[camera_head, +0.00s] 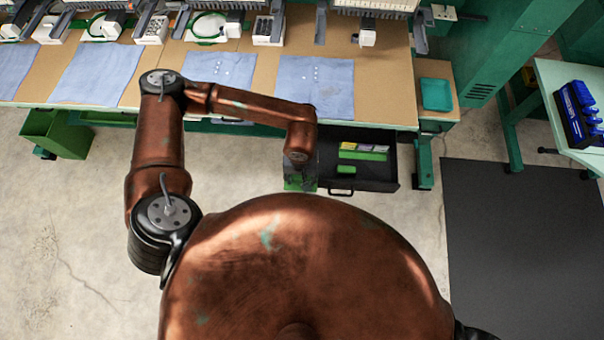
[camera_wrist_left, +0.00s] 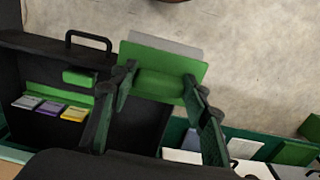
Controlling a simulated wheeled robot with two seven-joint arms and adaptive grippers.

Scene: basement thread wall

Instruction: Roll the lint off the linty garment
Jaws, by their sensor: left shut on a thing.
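Blue garments lie flat on the long workbench, one at the left (camera_head: 98,75), one in the middle (camera_head: 220,82) and one at the right (camera_head: 318,92). Small white specks show on the middle and right ones; I cannot tell lint from buttons. My right gripper is out of view.
The open black drawer (camera_head: 378,172) holds a green piece (camera_head: 346,169) and small coloured packs (camera_wrist_left: 50,107). A green bin (camera_head: 55,133) stands under the bench at the left. A teal tray (camera_head: 436,94) sits at the bench's right end. Bare floor lies in front.

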